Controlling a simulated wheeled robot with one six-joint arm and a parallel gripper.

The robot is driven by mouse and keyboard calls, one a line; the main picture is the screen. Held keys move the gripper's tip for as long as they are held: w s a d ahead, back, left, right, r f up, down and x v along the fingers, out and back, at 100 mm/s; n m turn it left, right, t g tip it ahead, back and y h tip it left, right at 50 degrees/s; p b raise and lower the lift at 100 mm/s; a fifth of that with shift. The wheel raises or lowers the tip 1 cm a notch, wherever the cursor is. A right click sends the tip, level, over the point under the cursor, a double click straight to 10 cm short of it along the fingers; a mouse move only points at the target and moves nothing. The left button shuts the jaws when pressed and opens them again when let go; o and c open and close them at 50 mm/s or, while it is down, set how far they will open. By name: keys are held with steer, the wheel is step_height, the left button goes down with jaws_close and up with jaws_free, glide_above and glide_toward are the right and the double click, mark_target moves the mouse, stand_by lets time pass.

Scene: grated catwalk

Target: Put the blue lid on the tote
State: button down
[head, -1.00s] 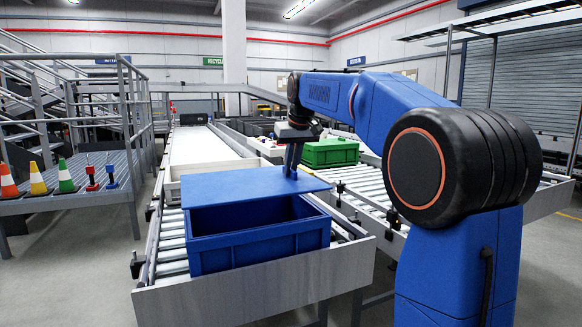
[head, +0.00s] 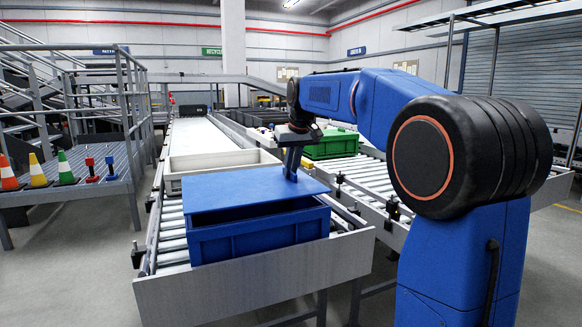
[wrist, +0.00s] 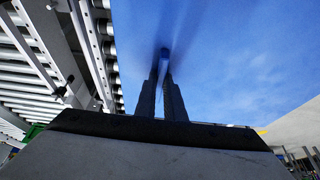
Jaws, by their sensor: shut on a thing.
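The blue lid (head: 240,190) is a flat panel over the blue tote (head: 260,238), which stands at the near end of the roller conveyor. The lid covers most of the tote's opening. A dark gap shows under its front edge, so it looks slightly above the rim there. My gripper (head: 291,172) points down and is shut on the lid near its right side. In the wrist view my two fingers (wrist: 164,75) are close together against the lid's blue face (wrist: 230,60); the part between them is hard to make out. The tote's far rim is hidden under the lid.
A pale open tray (head: 215,160) sits just behind the tote on the conveyor. A green tote (head: 333,146) is on the parallel conveyor (head: 375,185) to the right. A railed grated platform (head: 75,178) with cones stands at the left.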

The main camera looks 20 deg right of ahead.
mark_target(291, 179)
steer(key=shift+f, duration=0.55)
steer(key=shift+f, duration=1.5)
stand_by(0.8)
steer(key=c, duration=1.4)
jaws_free()
steer(key=shift+o, duration=0.2)
steer(key=shift+r, duration=4)
